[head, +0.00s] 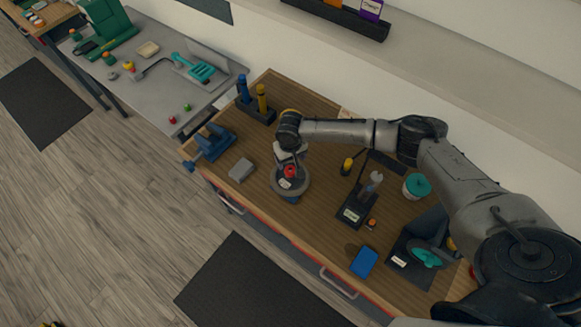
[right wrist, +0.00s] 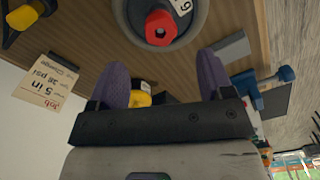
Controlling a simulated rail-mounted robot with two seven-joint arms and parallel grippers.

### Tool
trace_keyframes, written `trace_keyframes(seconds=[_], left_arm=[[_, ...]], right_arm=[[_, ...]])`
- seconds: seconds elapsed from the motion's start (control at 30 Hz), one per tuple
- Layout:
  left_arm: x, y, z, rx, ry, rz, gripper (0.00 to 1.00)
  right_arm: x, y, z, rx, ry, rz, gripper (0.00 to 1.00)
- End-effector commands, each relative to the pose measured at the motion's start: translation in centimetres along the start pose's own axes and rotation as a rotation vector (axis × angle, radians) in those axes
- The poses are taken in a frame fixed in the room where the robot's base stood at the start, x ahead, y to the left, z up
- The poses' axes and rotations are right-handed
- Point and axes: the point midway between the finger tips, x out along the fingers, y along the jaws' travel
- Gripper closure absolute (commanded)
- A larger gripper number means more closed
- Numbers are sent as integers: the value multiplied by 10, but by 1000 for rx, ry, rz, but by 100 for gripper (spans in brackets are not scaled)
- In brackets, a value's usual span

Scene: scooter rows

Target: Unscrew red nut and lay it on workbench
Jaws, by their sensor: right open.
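The red nut (head: 290,171) sits on the middle of a round grey wheel-like part (head: 276,187) on the wooden workbench (head: 304,103). In the right wrist view the red nut (right wrist: 160,27) is hexagonal with a dark centre hole, at the top of the picture. The grey part (right wrist: 195,38) around it carries a white label. My right gripper (head: 289,160) is just above the nut in the head view. In the right wrist view its purple fingers (right wrist: 163,76) are spread apart, with nothing between them, and the nut lies beyond the fingertips. My left gripper is not in view.
A blue vise (head: 209,142) and a grey block (head: 241,169) stand left of the wheel. A dark holder with blue and yellow tools (head: 256,105) is behind. A labelled black stand (head: 356,209), a teal-lidded jar (head: 416,186) and a blue box (head: 364,261) are right.

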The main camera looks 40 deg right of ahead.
Motion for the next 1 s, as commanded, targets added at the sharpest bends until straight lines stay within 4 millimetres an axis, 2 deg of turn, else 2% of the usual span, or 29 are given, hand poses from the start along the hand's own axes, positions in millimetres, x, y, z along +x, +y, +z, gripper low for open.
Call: trace_keyframes(seconds=[0.2, 0.5, 0.7, 1.0], left_arm=[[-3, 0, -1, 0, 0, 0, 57], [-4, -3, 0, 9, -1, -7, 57], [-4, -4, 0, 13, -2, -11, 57], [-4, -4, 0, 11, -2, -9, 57]], right_arm=[[38, 0, 0, 0, -1, 1, 26], [73, 0, 0, 0, -1, 0, 26], [82, 0, 0, 0, 0, 0, 26], [84, 0, 0, -1, 1, 0, 26]])
